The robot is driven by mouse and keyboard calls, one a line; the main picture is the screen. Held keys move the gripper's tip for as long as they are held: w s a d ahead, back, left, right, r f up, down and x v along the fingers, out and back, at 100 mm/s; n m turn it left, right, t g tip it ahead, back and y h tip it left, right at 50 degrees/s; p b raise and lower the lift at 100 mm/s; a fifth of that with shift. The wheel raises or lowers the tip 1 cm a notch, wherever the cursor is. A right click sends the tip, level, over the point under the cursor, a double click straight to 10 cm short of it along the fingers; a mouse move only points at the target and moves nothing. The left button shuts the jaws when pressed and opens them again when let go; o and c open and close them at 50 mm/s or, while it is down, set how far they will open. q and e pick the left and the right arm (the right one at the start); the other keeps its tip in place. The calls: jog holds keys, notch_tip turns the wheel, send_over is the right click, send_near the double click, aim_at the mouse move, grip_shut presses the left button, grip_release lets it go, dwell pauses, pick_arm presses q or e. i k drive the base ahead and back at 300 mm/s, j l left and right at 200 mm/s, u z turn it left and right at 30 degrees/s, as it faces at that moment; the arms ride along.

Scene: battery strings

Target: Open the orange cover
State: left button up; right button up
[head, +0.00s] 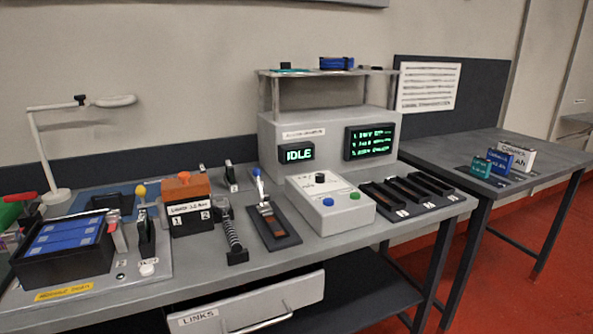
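The orange cover (182,188) is brownish orange with a brighter orange knob on top. It sits down on a dark box (188,223) at the left middle of the bench, and looks closed. The box's front has a white label and the numbers 1 and 2. What is under the cover is hidden. Neither of my grippers shows in the head view.
A black tray with blue cells (62,240) stands left of the box. A coiled black part (233,237) and a lever on a dark base (272,222) stand to its right. A grey console (330,205) is beyond. A drawer (250,302) below is partly out.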

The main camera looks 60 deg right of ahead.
aim_at(173, 188)
jog(key=z, duration=1.3)
jog(key=i, duration=0.1)
jog(key=l+u, duration=0.05)
